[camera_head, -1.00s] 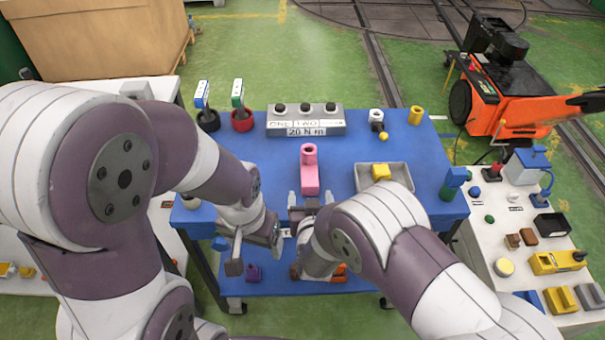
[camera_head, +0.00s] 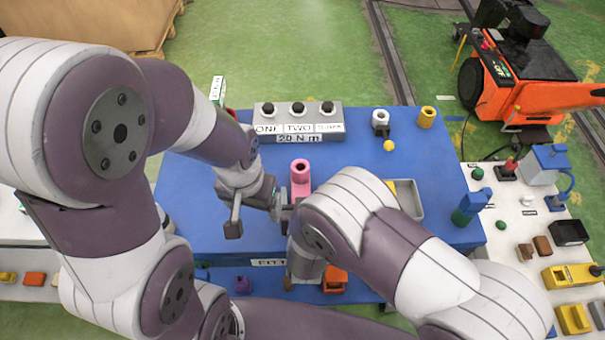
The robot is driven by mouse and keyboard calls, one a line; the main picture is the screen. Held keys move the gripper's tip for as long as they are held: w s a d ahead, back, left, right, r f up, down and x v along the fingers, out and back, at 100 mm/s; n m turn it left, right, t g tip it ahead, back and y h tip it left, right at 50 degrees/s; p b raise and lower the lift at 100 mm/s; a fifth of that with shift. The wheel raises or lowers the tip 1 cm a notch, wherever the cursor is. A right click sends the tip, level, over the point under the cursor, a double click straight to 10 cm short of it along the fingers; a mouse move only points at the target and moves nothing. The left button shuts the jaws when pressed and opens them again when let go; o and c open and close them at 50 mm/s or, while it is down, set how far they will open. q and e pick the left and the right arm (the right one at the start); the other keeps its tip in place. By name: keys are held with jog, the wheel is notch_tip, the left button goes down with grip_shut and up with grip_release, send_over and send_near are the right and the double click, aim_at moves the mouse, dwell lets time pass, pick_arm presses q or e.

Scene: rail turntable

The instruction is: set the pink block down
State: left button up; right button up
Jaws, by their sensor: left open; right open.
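The pink block (camera_head: 300,180) stands on the blue table (camera_head: 350,165) near its middle, in front of the grey labelled box. It has an upright round part with a hole on top; its near end is partly hidden by my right arm. My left gripper (camera_head: 254,212) is open and empty, over the table to the left of the block. My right gripper (camera_head: 291,211) is open just in front of the block, mostly hidden behind my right forearm. I cannot tell whether a finger touches the block.
The grey box (camera_head: 298,122) with black knobs stands behind the block. A grey tray (camera_head: 412,203) with a yellow piece lies to the right. A white holder (camera_head: 380,122), a yellow cylinder (camera_head: 427,117) and a blue-green piece (camera_head: 468,208) stand on the right side. Orange machinery (camera_head: 530,95) is beyond.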

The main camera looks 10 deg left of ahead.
jog(key=shift+s+a+r, duration=0.15)
jog(key=shift+s+r, duration=0.1)
jog(key=shift+r, duration=0.4)
jog(key=shift+s, duration=0.2)
jog(key=c, duration=0.4)
jog(key=shift+w+f, duration=0.2)
jog(key=shift+w, duration=0.1)
jog(key=c, duration=0.9)
jog(key=shift+s, duration=0.1)
